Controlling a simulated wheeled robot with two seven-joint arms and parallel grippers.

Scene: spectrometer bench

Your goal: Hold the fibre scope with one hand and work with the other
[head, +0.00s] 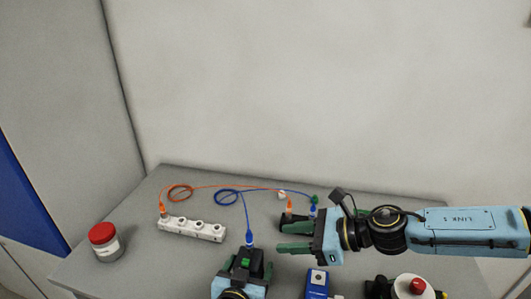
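My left gripper (247,268) is low in the middle of the head view, with green fingers on both sides of a small black body (254,257), which looks like the fibre scope. A green patch shows on this body. A blue connector (249,238) on a blue cable (245,214) stands upright at its far end; whether it is seated is too small to tell. My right gripper (291,236) comes in from the right, fingers pointing left and apart, with nothing visible between them. An orange connector (290,208) and another blue connector (312,211) stand just behind it.
A white block with several round sockets (205,230) holds an orange connector (163,211) with an orange cable (179,192). A blue box (317,284) and a red-knobbed device (417,287) are in front. A wall bounds the grey bench (143,262) behind.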

